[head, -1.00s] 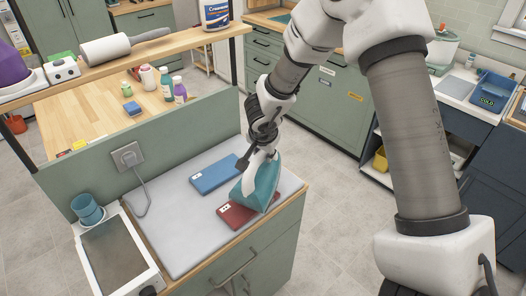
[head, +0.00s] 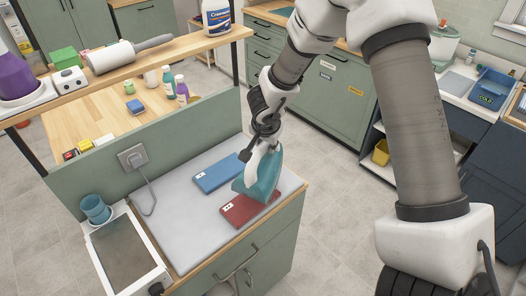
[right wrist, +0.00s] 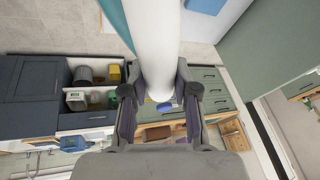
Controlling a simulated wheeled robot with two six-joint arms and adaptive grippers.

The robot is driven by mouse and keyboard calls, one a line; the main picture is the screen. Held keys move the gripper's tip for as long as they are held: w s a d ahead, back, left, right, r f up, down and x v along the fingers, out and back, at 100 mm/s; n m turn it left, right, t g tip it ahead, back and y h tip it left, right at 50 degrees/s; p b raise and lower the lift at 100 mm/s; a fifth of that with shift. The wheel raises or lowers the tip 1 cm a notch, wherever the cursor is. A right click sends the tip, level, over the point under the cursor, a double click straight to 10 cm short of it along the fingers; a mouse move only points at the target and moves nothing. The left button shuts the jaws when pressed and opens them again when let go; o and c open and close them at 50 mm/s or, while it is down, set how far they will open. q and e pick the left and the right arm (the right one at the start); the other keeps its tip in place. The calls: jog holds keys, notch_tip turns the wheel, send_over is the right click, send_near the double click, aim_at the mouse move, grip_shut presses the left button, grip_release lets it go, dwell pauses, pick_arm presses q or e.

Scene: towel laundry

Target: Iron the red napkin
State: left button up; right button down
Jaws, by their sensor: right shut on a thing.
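The red napkin (head: 246,211) lies folded flat on the grey ironing surface near its front right edge. A teal and white iron (head: 265,172) stands over the napkin's far part and hides some of it. Whether its sole touches the cloth I cannot tell. My right gripper (head: 262,128) is shut on the iron's white handle, above the napkin. In the right wrist view the white handle (right wrist: 155,40) sits between my fingers, and a strip of teal body shows at the upper left. My left gripper is not in view.
A folded blue napkin (head: 217,173) lies just behind the red one. A socket (head: 132,157) with a grey cord is on the back panel. A blue cup (head: 95,208) and a metal-topped tray (head: 128,258) are at the left. The surface's left middle is clear.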

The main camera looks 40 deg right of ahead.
aim_at(265, 159)
jog(key=shift+r, duration=0.15)
jog(key=shift+a+f+b, duration=0.1)
jog(key=shift+f+b, duration=0.3)
jog(key=shift+f, duration=0.15)
jog(key=shift+f+b, duration=1.9)
jog(key=shift+f, duration=1)
